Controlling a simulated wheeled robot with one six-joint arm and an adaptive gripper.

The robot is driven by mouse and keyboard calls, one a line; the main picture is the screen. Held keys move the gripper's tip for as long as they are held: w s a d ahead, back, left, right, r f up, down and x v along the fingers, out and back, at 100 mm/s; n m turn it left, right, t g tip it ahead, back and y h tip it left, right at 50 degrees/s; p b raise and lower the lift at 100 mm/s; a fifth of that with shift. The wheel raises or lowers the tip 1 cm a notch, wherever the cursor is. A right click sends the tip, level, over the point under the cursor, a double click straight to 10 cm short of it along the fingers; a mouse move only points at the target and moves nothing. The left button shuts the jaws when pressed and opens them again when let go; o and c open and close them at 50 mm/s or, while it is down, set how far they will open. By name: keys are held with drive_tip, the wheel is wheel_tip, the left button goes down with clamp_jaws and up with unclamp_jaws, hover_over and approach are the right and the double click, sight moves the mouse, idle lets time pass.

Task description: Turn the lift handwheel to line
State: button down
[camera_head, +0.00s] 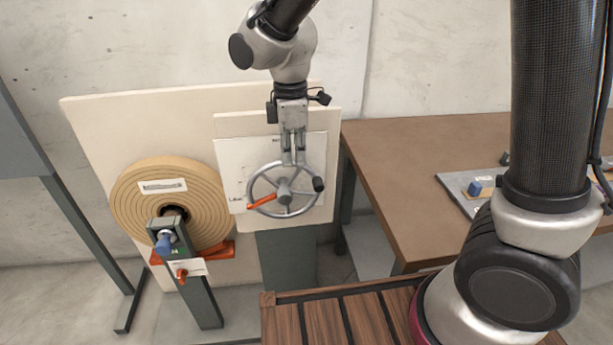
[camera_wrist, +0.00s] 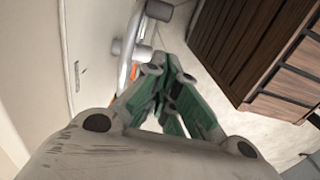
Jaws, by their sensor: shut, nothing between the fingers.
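The lift handwheel (camera_head: 285,190) is a grey spoked wheel on a pale upright panel (camera_head: 322,124). An orange pointer or spoke (camera_head: 262,201) reaches to the lower left of its hub. A dark knob (camera_head: 318,184) sits on the right of the rim. My gripper (camera_head: 293,160) hangs fingers down at the top of the rim, shut and empty; I cannot tell if it touches. In the wrist view my gripper (camera_wrist: 170,75) has its fingers together, with part of the grey wheel (camera_wrist: 130,48) just left of them. A printed sheet behind the wheel has marks too small to read.
A tan wound roll (camera_head: 130,205) stands left of the wheel, with a blue knob (camera_head: 164,243) and a small orange-red handle (camera_head: 181,275) in front. A brown table (camera_head: 430,150) is at right. A slatted wooden surface (camera_head: 325,315) lies below the wheel.

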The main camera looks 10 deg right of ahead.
sight(310, 179)
wheel_tip(310, 179, down, 4)
drive_tip(key=shift+r, duration=0.1)
drive_tip(key=shift+d+f, duration=0.85)
drive_tip(key=shift+d, duration=0.15)
drive_tip(key=shift+d+f, duration=0.45)
drive_tip(key=shift+d+f, duration=0.45)
drive_tip(key=shift+d, duration=0.05)
